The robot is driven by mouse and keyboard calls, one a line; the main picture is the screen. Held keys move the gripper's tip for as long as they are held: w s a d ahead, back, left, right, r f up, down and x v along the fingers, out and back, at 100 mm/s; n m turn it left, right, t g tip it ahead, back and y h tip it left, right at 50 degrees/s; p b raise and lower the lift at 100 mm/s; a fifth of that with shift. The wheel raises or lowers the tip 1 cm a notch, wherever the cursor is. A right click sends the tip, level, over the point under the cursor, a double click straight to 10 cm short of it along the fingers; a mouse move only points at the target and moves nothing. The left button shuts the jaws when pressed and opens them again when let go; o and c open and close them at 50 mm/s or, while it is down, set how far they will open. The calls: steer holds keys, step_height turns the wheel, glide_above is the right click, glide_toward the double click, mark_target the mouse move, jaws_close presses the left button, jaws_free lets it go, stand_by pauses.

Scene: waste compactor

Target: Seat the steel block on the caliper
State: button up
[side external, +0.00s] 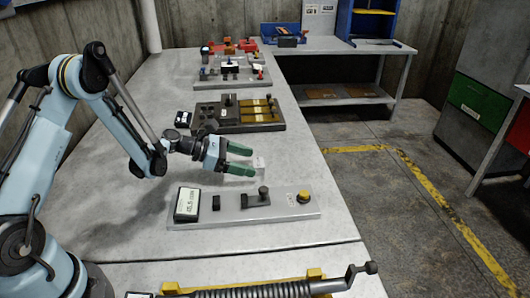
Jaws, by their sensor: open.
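My gripper (252,161) has green fingers. It is open above the table, pointing right, behind a light grey plate (280,214). A small pale block (259,162) shows at the fingertips; I cannot tell whether it is the steel block or whether the fingers touch it. On the plate stands a grey fixture with a dark knob (263,194), which may be the caliper. A small dark block (216,202) sits on the plate left of it. A display box (187,204) is at the plate's left end and a yellow button (303,197) at its right.
Behind my gripper is a dark fixture board (205,116) with yellow strips. Farther back is a light board (210,83) with several small parts. A large spring-like rod (270,290) lies along the front. Bare table lies left of the plate.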

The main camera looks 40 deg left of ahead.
steer(key=v, duration=0.7)
steer(key=shift+s+a, duration=0.3)
steer(key=d+r+m, duration=0.1)
steer(key=d+r+m+g+y, duration=0.1)
steer(key=m, duration=0.1)
steer(key=r+m, duration=0.1)
steer(key=shift+s+d+r+m, duration=0.15)
steer(key=shift+s+d+m, duration=0.15)
steer(key=shift+s+d, duration=0.1)
steer(key=s+d+r+m+y, duration=0.2)
steer(key=s+m, duration=0.5)
steer(key=m, duration=0.4)
steer(key=s+d+r+m+g+y, duration=0.1)
steer(key=s+r+m+y, duration=0.4)
steer(key=m, duration=0.6)
steer(key=shift+s+d+y, duration=0.65)
steer(key=shift+s+y, duration=0.05)
steer(key=shift+s, duration=0.3)
